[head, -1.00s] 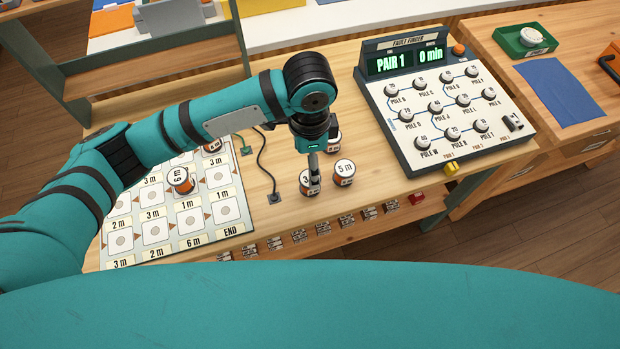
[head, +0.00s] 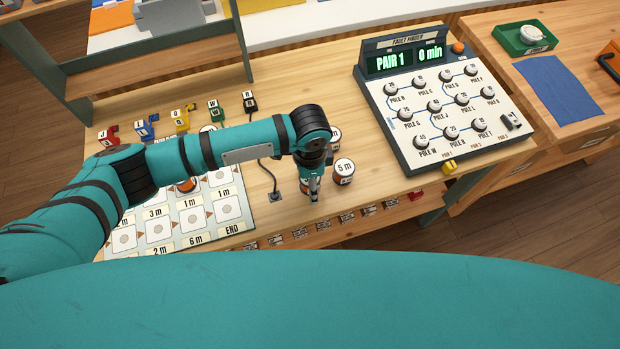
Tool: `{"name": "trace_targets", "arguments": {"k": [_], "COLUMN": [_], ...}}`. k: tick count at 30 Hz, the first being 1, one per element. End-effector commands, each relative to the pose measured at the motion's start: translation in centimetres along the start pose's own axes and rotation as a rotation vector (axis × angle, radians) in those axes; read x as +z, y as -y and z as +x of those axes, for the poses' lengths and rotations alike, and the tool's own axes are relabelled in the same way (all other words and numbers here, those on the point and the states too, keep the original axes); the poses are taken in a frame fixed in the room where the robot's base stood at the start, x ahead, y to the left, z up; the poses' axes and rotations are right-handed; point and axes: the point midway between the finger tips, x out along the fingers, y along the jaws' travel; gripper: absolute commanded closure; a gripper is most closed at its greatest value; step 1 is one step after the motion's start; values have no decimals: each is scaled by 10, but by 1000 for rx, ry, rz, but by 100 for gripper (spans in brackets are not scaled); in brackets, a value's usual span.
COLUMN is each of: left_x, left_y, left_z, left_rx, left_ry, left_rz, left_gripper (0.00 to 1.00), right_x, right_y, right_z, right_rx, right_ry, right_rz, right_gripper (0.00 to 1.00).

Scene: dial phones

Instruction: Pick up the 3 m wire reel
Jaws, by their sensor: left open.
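The 3 m wire reel (head: 304,185) stands on the wooden table, left of the 5 m reel (head: 344,172). Only a sliver of it shows, as my left gripper hides the rest, including its label. My left gripper (head: 314,196) points down in front of the reel, with its fingers close to it. It is open; whether the fingers touch the reel or straddle it I cannot tell. My right gripper is out of view.
Another reel (head: 335,134) stands behind, partly hidden. A board of labelled squares (head: 228,209) lies left, with a black cable (head: 265,172) beside it. The fault finder panel (head: 447,105) stands right. Coloured clips (head: 146,128) line the table's back left.

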Motion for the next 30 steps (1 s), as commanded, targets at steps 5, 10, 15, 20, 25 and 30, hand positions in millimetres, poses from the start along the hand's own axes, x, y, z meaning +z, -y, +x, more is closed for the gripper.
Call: {"name": "trace_targets", "arguments": {"k": [5,10,15,20,25,30], "left_x": [0,0,0,0,-1,-1], "left_y": [0,0,0,0,0,0], "left_z": [0,0,-1,-1,-2,-11], "left_rx": [0,0,0,0,0,0], "left_ry": [0,-1,-1,-1,-2,-2], "left_rz": [0,0,0,0,0,0], "left_gripper": [36,58,80,87,87,87], "right_x": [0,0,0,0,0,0], "right_y": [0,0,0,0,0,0], "right_z": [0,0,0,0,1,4], "right_rx": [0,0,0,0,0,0], "right_ry": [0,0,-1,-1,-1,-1], "right_rz": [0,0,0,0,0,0], "right_gripper": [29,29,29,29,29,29]}}
